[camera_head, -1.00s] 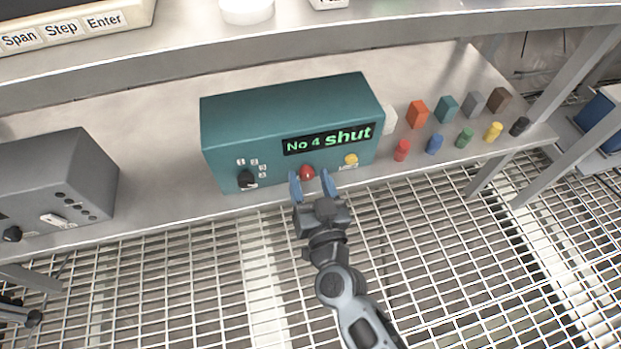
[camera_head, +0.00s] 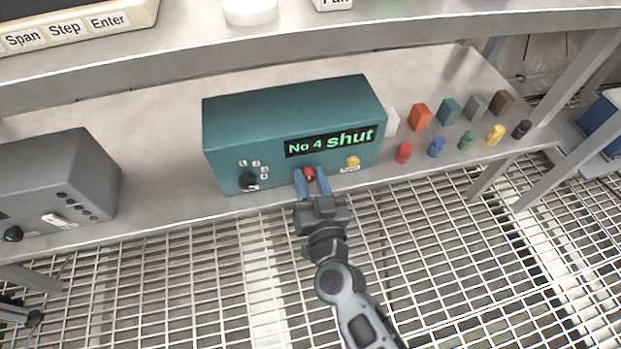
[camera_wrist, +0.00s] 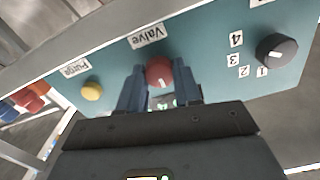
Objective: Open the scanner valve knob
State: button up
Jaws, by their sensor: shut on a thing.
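The teal scanner box (camera_head: 290,110) stands on the shelf, and its display reads "No 4 shut". Its red valve knob (camera_head: 309,174) is on the front face between a black selector knob (camera_head: 248,180) and a yellow purge button (camera_head: 352,162). My gripper (camera_head: 312,180) is shut on the red knob, one blue finger on each side. In the wrist view the red knob (camera_wrist: 159,72) sits between the fingertips below the upside-down "Valve" label (camera_wrist: 146,36), with a pale pointer mark. The selector knob (camera_wrist: 276,50) and yellow button (camera_wrist: 92,91) are clear of the fingers.
A grey box (camera_head: 60,185) stands on the shelf (camera_head: 150,130) at left. Several coloured blocks and cylinders stand right of the scanner, such as a red cylinder (camera_head: 404,153). An upper shelf (camera_head: 300,40) runs above. Grating floor lies in front.

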jog(key=shift+m, duration=0.4)
jog(key=m, duration=0.3)
jog(key=shift+d+m, duration=0.1)
jog(key=shift+m, duration=0.2)
jog(key=m, duration=0.4)
jog(key=shift+f+m, duration=0.15)
jog(key=shift+m, duration=0.15)
jog(key=m, duration=0.4)
jog(key=shift+d+b, duration=0.1)
jog(key=shift+b, duration=0.2)
jog(key=shift+f+m+b, duration=0.1)
jog(key=shift+m+b, duration=0.35)
jog(key=shift+m, duration=2.05)
jog(key=o, duration=1)
jog(key=shift+o, duration=0.2)
